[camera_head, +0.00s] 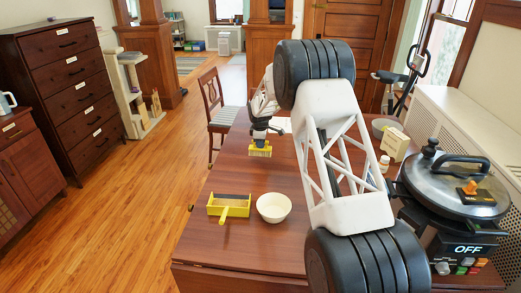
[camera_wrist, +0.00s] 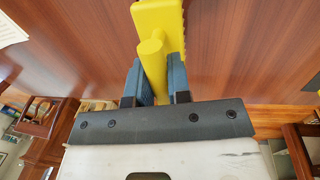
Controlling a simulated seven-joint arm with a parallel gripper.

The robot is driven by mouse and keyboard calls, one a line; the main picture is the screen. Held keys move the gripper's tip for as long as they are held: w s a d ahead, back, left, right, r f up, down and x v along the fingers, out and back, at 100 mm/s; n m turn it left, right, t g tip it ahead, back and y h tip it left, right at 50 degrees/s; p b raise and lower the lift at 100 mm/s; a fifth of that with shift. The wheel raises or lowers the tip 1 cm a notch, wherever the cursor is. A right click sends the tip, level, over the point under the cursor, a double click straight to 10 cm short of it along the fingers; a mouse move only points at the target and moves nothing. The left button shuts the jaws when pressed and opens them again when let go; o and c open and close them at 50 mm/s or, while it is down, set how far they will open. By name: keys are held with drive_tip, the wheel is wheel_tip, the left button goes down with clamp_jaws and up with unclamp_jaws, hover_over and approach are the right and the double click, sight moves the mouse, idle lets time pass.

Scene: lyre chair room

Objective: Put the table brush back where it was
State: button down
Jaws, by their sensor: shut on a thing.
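The table brush (camera_head: 260,149) is yellow with pale bristles pointing down, over the far left part of the wooden table (camera_head: 228,260). My gripper (camera_head: 262,129) is shut on its handle. In the wrist view the two dark fingers of my gripper (camera_wrist: 158,75) clasp the yellow handle of the brush (camera_wrist: 160,18). I cannot tell whether the bristles touch the table. A yellow dustpan (camera_head: 228,211) with a brown inside lies nearer on the table, apart from the brush.
A cream bowl (camera_head: 273,208) stands right of the dustpan. A pressure cooker (camera_head: 455,182), a small white bottle (camera_head: 384,164) and a cream box (camera_head: 394,144) stand on the right. A chair (camera_head: 216,112) is beyond the table's left edge. My arm hides the table's middle.

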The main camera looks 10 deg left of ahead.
drive_tip(key=shift+w, duration=0.2)
drive_tip(key=shift+f, duration=1.75)
drive_tip(key=shift+f, duration=0.2)
drive_tip(key=c, duration=1.1)
unclamp_jaws()
drive_tip(key=shift+o, duration=0.2)
drive_tip(key=shift+r, duration=0.2)
wheel_tip(320, 180, up, 12)
drive_tip(key=s, duration=0.2)
drive_tip(key=shift+f, duration=0.1)
